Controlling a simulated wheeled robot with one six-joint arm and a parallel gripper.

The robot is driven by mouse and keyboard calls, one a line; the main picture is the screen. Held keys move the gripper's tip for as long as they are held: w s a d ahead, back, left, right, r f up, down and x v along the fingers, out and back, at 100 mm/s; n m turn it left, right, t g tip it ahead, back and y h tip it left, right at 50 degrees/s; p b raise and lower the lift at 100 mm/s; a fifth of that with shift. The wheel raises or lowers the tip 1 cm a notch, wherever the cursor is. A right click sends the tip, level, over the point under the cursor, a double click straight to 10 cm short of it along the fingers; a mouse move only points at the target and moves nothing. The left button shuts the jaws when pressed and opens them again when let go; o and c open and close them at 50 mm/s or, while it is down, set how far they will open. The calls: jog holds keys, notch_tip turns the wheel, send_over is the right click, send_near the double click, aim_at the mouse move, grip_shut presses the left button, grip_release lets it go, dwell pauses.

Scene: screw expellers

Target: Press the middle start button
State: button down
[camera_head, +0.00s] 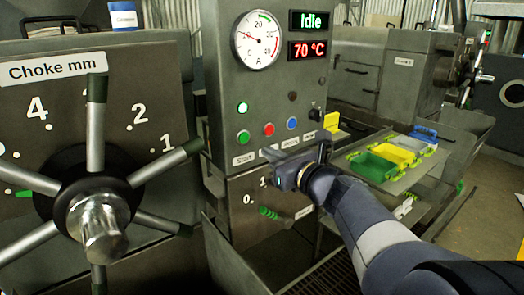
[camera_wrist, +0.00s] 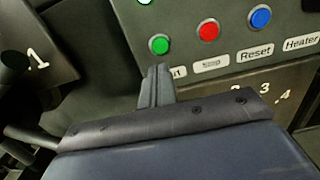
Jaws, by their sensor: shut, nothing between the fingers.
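The green start button (camera_head: 243,136) is on the grey control panel (camera_head: 222,100), above a partly covered label. It also shows in the wrist view (camera_wrist: 159,45), just beyond my fingertips. My gripper (camera_head: 268,153) is shut and empty in front of the panel, to the lower right of the green button in the head view. In the wrist view my closed fingers (camera_wrist: 159,72) point up at the green button, with a visible gap below it in the picture. Contact cannot be seen. A lit green lamp (camera_head: 242,108) sits above the button.
A red stop button (camera_head: 269,129) and a blue reset button (camera_head: 292,122) sit to the right. The display (camera_head: 311,21) reads Idle. A choke handwheel (camera_head: 95,205) with long spokes stands at left. Coloured trays (camera_head: 395,153) lie at right.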

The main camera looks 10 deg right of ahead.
jog(key=v, duration=0.5)
jog(key=shift+w, duration=0.15)
dwell(0.5)
